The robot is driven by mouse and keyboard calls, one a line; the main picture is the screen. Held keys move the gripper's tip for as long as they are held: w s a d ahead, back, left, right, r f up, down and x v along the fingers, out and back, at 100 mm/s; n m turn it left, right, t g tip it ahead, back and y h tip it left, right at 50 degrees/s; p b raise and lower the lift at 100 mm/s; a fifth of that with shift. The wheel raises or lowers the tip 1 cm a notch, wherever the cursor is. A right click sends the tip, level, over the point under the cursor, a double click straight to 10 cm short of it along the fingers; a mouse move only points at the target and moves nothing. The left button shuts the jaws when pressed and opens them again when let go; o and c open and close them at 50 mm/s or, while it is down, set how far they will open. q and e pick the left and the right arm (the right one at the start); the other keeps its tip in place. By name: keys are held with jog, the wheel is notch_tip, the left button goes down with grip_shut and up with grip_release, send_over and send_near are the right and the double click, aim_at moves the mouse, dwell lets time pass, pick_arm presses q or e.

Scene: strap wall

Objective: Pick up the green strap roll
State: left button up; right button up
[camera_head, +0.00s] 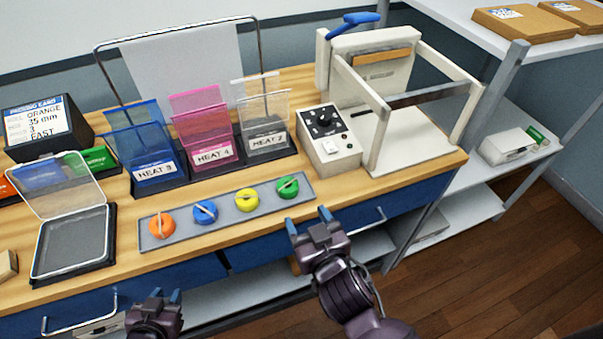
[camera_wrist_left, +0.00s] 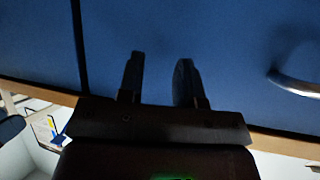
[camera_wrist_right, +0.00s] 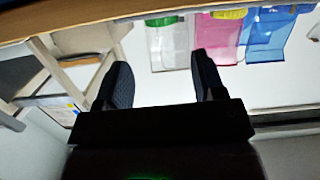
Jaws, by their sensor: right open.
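The green strap roll (camera_head: 287,188) sits at the right end of a grey tray (camera_head: 225,225) on the wooden bench, beside yellow (camera_head: 247,200), blue (camera_head: 205,211) and orange (camera_head: 162,225) rolls. My right gripper (camera_head: 308,220) is open and empty, just in front of the bench edge, near the green roll and apart from it. In the right wrist view the green roll (camera_wrist_right: 161,20) shows at the top, beyond the open fingers. My left gripper (camera_head: 165,295) is low in front of the bench drawers. The left wrist view shows its fingers apart with nothing between them.
Card holders with blue, pink and clear sleeves (camera_head: 265,140) stand behind the tray. A white control box (camera_head: 328,135) and a framed press (camera_head: 405,130) stand to the right. A clear-lidded case (camera_head: 72,245) is at left. Drawer handles (camera_head: 370,222) jut from the bench front.

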aim_at(289, 188)
jog(key=shift+m, duration=0.3)
jog(key=shift+x, duration=5.3)
jog(key=shift+a, duration=0.1)
jog(key=shift+s, duration=0.1)
jog(key=c, duration=0.7)
